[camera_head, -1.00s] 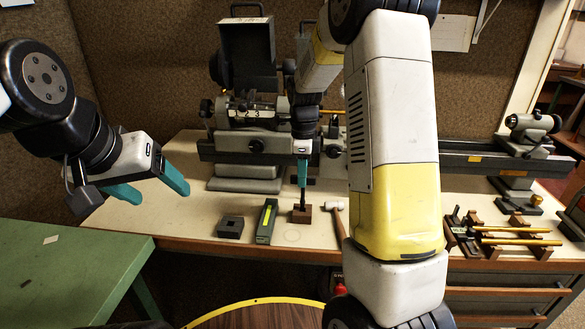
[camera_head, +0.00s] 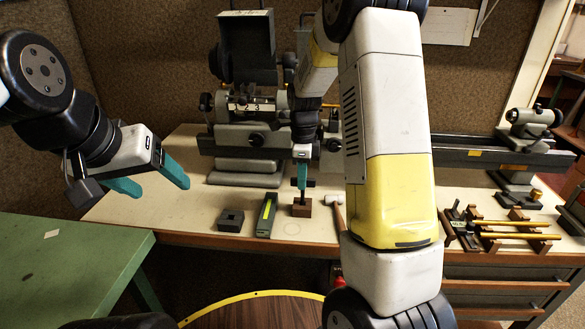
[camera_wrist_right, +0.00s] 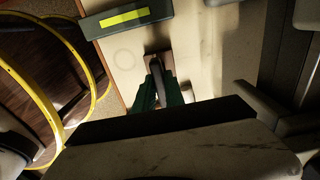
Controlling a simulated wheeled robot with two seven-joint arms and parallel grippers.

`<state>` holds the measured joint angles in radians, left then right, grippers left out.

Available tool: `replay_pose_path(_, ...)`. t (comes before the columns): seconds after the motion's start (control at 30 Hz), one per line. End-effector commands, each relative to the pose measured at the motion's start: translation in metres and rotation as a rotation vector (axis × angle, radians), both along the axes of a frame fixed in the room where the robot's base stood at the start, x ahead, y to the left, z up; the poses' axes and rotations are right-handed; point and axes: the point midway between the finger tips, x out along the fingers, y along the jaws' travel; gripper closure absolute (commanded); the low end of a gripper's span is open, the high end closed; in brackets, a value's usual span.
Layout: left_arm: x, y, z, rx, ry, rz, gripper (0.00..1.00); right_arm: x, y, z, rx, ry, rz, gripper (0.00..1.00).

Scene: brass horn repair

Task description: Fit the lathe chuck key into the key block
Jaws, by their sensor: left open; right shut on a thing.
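The dark lathe chuck key (camera_head: 302,197) stands upright below my right gripper (camera_head: 302,187), which is shut on it. Its lower end meets the top of a small brown block (camera_head: 301,210), which I take as the key block, on the bench. I cannot tell how deep the key sits. In the right wrist view the teal fingers (camera_wrist_right: 160,92) close around the dark key (camera_wrist_right: 157,76), with part of the brown block beyond, mostly hidden. My left gripper (camera_head: 156,184) is open and empty, above the bench's left end.
A dark square block (camera_head: 230,220) and a grey-green block with a yellow strip (camera_head: 267,214) stand left of the brown block. A hammer (camera_head: 339,213) lies to its right, partly behind my right arm. The lathe (camera_head: 250,140) stands behind. A green table (camera_head: 60,270) is front left.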

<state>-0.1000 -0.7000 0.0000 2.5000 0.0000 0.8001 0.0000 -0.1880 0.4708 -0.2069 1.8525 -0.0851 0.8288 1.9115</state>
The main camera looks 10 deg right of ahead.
Motion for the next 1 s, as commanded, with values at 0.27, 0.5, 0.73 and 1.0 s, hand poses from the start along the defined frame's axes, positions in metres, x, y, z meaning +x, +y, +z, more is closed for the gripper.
replay_pose_path(0.27,0.0,0.0,0.0,0.0,0.0,0.0,0.3,0.0,0.0,-0.008,0.0,-0.001,0.0,1.0)
replay_pose_path(0.5,0.0,0.0,0.0,0.0,0.0,0.0,0.3,0.0,0.0,-0.01,0.0,-0.001,0.0,0.61)
replay_pose_path(0.73,0.0,0.0,0.0,0.0,0.0,0.0,0.3,0.0,0.0,-0.01,0.0,0.0,0.0,0.61)
replay_pose_path(1.0,0.0,0.0,0.0,0.0,0.0,0.0,0.3,0.001,0.001,0.018,0.001,-0.004,0.001,0.61)
